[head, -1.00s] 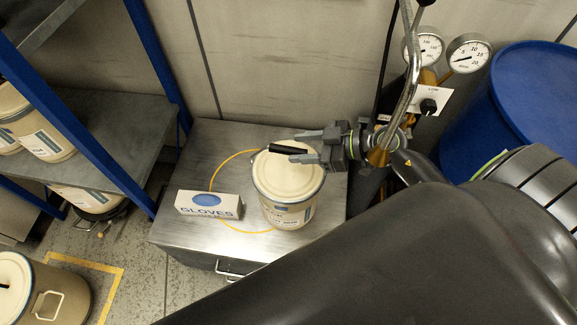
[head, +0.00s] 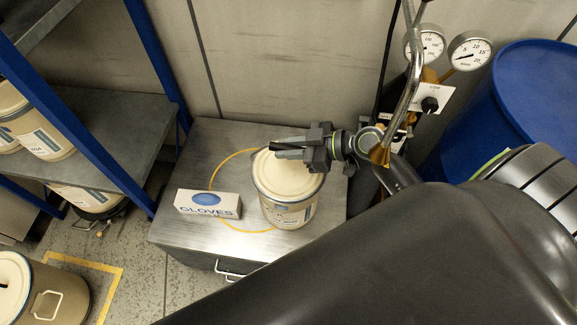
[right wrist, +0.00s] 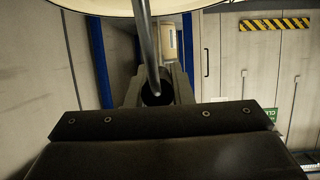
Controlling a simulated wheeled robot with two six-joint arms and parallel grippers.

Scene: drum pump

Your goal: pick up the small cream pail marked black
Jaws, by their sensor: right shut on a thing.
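The small cream pail (head: 289,212) stands upright on the metal cabinet top, with a cream lid, a dark rim and a label with a blue block. Its marking is too small to read. My right gripper (head: 279,149) is at the back of the lid, shut on the pail's black handle grip (head: 285,144), which is mostly hidden by the fingers. In the right wrist view the fingers (right wrist: 156,88) close around the grip, with the handle wire (right wrist: 147,50) running up to the pail's cream edge (right wrist: 200,4). My left gripper is not in view.
A gloves box (head: 208,204) sits left of the pail, and a yellow ring line (head: 228,170) lies on the cabinet top (head: 215,140). Gauges (head: 469,50), a metal lever and a blue drum (head: 520,95) stand right. Shelves with larger pails (head: 40,135) are left.

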